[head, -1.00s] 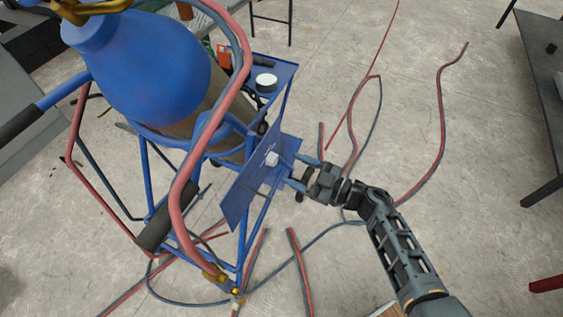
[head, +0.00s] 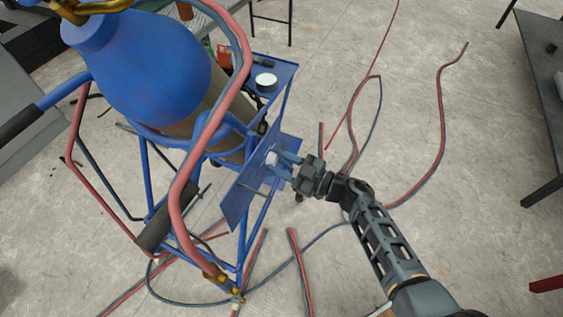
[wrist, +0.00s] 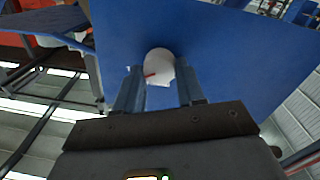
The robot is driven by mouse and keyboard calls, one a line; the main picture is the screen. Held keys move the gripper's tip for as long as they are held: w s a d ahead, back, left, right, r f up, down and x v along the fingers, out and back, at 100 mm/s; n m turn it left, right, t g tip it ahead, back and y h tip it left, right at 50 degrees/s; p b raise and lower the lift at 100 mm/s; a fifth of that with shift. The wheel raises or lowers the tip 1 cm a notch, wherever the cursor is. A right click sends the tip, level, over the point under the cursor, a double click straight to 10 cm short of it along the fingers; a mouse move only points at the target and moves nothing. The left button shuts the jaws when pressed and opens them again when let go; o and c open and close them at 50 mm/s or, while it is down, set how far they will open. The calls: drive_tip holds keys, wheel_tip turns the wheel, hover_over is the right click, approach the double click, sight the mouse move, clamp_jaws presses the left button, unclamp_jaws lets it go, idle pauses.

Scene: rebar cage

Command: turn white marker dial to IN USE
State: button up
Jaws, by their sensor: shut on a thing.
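The white marker dial (head: 271,159) sits on a tilted blue panel (head: 238,200) on the side of the cylinder cart. My gripper (head: 281,163) is at the panel, its fingers shut on the dial from the right. In the wrist view the round white dial (wrist: 159,66) shows between my two fingers (wrist: 159,88), with a short red mark on its left part. The panel (wrist: 240,45) fills the background there. Lettering for the dial positions cannot be read in either current view.
A blue gas cylinder (head: 150,65) stands in the cart, with a red and grey hose (head: 183,190) looped in front. A small blue shelf (head: 283,72) holds a white-topped round item (head: 266,81). Loose hoses (head: 443,120) lie on the concrete floor. A dark table (head: 545,90) stands at right.

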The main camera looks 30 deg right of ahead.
drive_tip(key=c, duration=0.4)
drive_tip(key=shift+c, duration=0.2)
drive_tip(key=shift+n, duration=0.3)
drive_tip(key=n+b, duration=0.2)
drive_tip(key=n, duration=0.1)
drive_tip(key=n+b, duration=0.1)
drive_tip(key=n, duration=0.1)
drive_tip(key=shift+f, duration=0.25)
drive_tip(key=n+b, duration=0.3)
drive_tip(key=n, duration=0.3)
drive_tip(key=shift+s+y+b, duration=0.1)
drive_tip(key=shift+y+b, duration=0.25)
drive_tip(key=shift+y, duration=0.05)
drive_tip(key=shift+n, duration=0.4)
drive_tip(key=o, duration=1)
drive_tip(key=shift+o, duration=0.2)
